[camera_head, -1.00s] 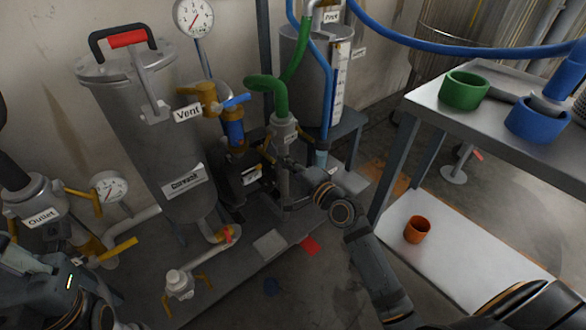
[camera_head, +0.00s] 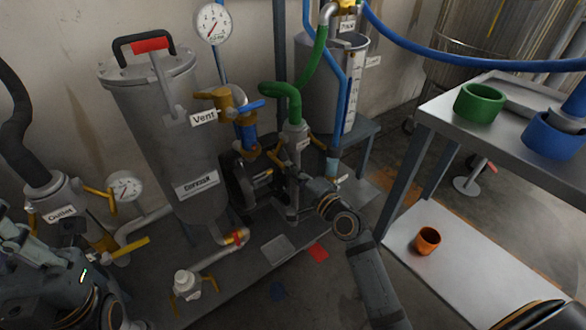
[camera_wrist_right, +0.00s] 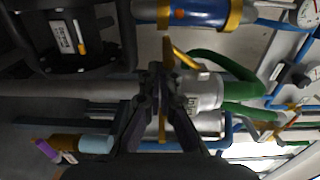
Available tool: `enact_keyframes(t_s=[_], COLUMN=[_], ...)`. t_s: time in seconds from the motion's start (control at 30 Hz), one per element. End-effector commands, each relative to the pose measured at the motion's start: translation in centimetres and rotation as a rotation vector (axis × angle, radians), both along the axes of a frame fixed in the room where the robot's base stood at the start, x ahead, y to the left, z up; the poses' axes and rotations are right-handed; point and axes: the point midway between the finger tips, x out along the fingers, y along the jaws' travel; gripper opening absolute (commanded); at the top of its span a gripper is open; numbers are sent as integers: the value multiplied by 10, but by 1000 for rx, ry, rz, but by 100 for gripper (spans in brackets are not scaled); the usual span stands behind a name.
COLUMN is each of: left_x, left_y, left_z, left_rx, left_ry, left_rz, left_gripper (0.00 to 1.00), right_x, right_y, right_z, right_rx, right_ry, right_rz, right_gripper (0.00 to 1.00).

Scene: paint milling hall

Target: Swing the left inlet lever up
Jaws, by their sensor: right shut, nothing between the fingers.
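The inlet valve (camera_head: 297,137) is a grey body under the green hose, right of the strainer vessel. Its left yellow lever (camera_head: 275,158) sticks out to the left, partly hidden by my gripper. In the right wrist view, the valve body (camera_wrist_right: 206,92) lies behind the fingers and a yellow lever (camera_wrist_right: 184,57) shows just above the tips. My right gripper (camera_head: 284,168) is shut and empty, close at the lever; I cannot tell whether it touches. The shut fingers also show in the wrist view (camera_wrist_right: 160,82). My left arm is at the lower left; its finger opening is unclear.
The strainer vessel (camera_head: 158,125) and a dark pump (camera_head: 240,178) stand left of the valve. The outlet valve (camera_head: 60,203) is at the far left. A steel table (camera_head: 440,118) with green and blue cups stands right. An orange cup (camera_head: 427,240) is on its lower shelf.

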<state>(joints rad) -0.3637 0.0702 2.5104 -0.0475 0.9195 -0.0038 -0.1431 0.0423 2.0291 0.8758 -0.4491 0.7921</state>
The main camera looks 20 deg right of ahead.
Motion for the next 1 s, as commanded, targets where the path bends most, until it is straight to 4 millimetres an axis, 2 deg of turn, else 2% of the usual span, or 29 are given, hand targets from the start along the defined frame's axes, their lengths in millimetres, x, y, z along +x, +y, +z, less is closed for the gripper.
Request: enact_keyframes(t_s=[0.2,1.0], left_x=[0,0], left_y=[0,0], left_z=[6,14], left_rx=[-1,-1], left_ry=[0,0], left_rz=[0,0], left_gripper=[0,0], right_x=[-4,-8], right_y=[10,22], right_z=[5,12], right_rx=[2,-1], right_ry=[2,3], right_rz=[1,1], right_gripper=[0,0])
